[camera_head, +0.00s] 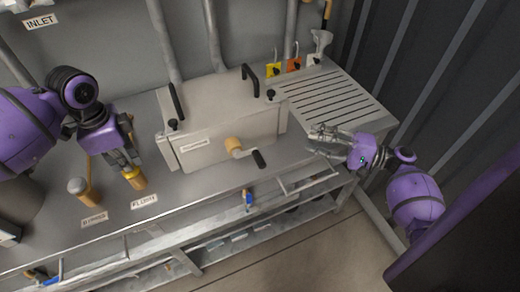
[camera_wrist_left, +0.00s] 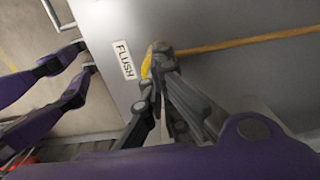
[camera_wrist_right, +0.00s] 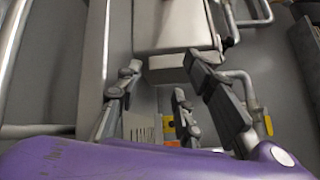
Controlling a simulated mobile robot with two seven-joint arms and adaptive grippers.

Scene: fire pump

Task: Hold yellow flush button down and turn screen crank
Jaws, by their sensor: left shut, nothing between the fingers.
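The flush button (camera_head: 134,178) is a yellow-topped post on the metal counter, beside a "FLUSH" label. My left gripper (camera_head: 129,167) is shut and points down at its top. In the left wrist view the fingertips (camera_wrist_left: 160,50) overlap the yellow cap (camera_wrist_left: 147,66), mostly hiding it; they look in contact, but I cannot tell whether it is pressed. The screen crank, with a tan hub (camera_head: 233,145) and black grip (camera_head: 259,158), sits on the front of the metal box. My right gripper (camera_head: 322,142) is open and empty, right of the crank and apart from it.
A second post with a grey top (camera_head: 78,187) stands left of the flush button. The metal box (camera_head: 222,120) has black lid handles. A slatted drain board (camera_head: 335,105) lies to the right. A rail and lower shelf run along the counter's front.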

